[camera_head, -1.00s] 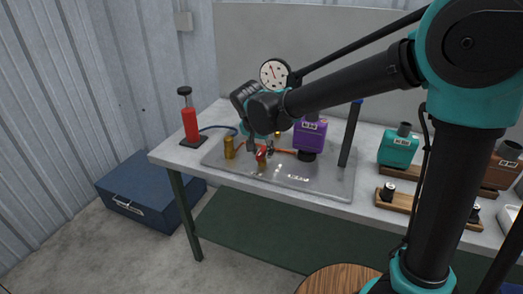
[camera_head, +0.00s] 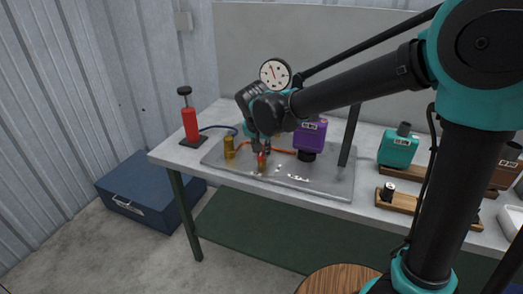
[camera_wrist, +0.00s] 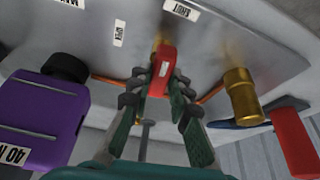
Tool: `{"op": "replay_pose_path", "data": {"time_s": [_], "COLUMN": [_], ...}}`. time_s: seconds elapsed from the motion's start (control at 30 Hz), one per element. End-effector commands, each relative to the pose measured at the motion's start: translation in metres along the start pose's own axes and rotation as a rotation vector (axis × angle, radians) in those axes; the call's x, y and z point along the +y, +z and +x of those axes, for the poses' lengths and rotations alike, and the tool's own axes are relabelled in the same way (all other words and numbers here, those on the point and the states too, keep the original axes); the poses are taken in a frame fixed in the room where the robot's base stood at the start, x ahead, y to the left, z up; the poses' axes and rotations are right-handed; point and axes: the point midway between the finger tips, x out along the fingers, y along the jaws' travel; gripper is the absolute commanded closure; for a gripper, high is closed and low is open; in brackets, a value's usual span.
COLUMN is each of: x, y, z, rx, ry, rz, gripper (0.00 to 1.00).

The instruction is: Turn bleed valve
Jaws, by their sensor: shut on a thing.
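The bleed valve has a red handle (camera_wrist: 163,68) on a small brass body (camera_head: 261,169) at the front of the grey metal plate (camera_head: 310,181). My gripper (camera_head: 261,152) reaches down over the valve. In the wrist view my gripper (camera_wrist: 158,90) has its fingertips on either side of the red handle, shut on it. The handle runs roughly lengthwise away from my palm. Labels reading OPEN (camera_wrist: 118,33) and SHUT (camera_wrist: 181,10) lie on the plate beyond the valve. Most of the brass body is hidden by the handle in the wrist view.
A brass cylinder (camera_head: 229,148) stands left of the valve, and a purple muffler (camera_head: 310,135) stands right. A dial gauge (camera_head: 275,73) is behind my wrist. A red hand pump (camera_head: 191,124) is at the table's left end. A teal muffler (camera_head: 398,147) is farther right.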

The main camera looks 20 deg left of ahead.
Motion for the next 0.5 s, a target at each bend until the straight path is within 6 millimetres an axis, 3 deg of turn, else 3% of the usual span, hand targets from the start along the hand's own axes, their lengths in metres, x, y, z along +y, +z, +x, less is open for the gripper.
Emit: {"op": "replay_pose_path", "data": {"time_s": [0.5], "x": [0.0037], "y": [-0.0013], "z": [0.0002], "rx": [0.001], "ry": [-0.181], "rz": [-0.434], "gripper": [1.0]}}
